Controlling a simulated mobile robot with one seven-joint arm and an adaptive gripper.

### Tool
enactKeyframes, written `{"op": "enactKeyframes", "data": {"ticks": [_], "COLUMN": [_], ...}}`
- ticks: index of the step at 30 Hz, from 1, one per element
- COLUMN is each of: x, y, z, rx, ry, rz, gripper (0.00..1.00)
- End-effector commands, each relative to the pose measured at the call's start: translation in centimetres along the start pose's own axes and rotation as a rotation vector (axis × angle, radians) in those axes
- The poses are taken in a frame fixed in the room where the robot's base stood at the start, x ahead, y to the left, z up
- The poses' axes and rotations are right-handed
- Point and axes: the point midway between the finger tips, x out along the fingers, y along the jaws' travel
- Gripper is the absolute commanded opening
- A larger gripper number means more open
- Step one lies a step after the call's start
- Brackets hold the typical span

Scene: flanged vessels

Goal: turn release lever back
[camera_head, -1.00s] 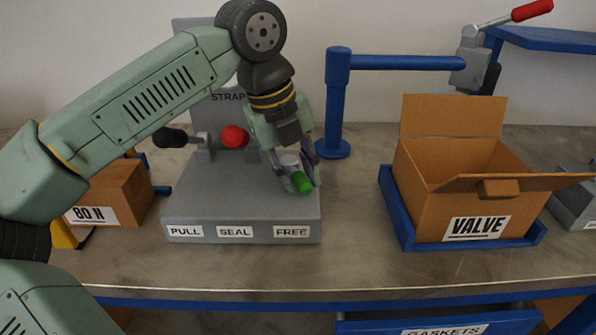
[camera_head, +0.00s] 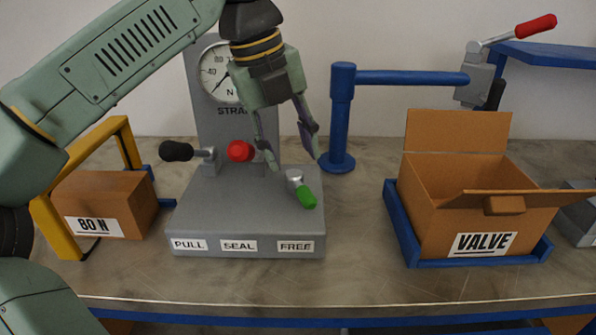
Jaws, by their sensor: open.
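The strap machine (camera_head: 250,215) is a grey base with an upright back plate, a dial gauge and the labels PULL, SEAL and FREE. A short lever with a green grip (camera_head: 307,197) sits above the FREE label, its grip pointing down and right toward the front. A red knob (camera_head: 240,151) is near the SEAL side and a black-handled lever (camera_head: 177,151) is at the left. My gripper (camera_head: 296,165) is open and empty, fingers pointing down, above and behind the green-gripped lever and apart from it.
An open cardboard VALVE box (camera_head: 480,243) stands in a blue tray (camera_head: 404,235) at the right. A blue post with a horizontal arm (camera_head: 341,115) rises just right of the machine. A brown 80 N box (camera_head: 128,195) and yellow frame (camera_head: 45,215) are at the left.

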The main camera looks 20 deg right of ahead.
Motion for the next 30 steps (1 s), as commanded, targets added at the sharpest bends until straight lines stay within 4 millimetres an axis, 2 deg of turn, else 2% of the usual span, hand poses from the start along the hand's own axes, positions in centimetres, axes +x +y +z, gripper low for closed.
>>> {"op": "enactKeyframes", "data": {"ticks": [3,7,17,20,23,26,29,30], "x": [-1.9,-3.1,-3.4,-3.4,-3.4,-4.5,-8.0,-10.1], "y": [0.0,0.0,0.0,-0.2,-1.8,-4.8,-7.6,-8.2], "z": [0.1,0.0,0.0,-0.2,-1.1,-3.5,-7.5,-9.2], "rx": [-0.001,-0.001,0.001,0.015,0.094,0.260,0.465,0.541], "ry": [-0.001,-0.001,0.000,0.004,0.019,0.036,0.027,0.010], "rz": [0.000,0.001,0.001,-0.016,-0.119,-0.348,-0.684,-0.827], "gripper": [0.41,0.41,0.41,0.34,0.28,0.21,0.14,0.12]}}
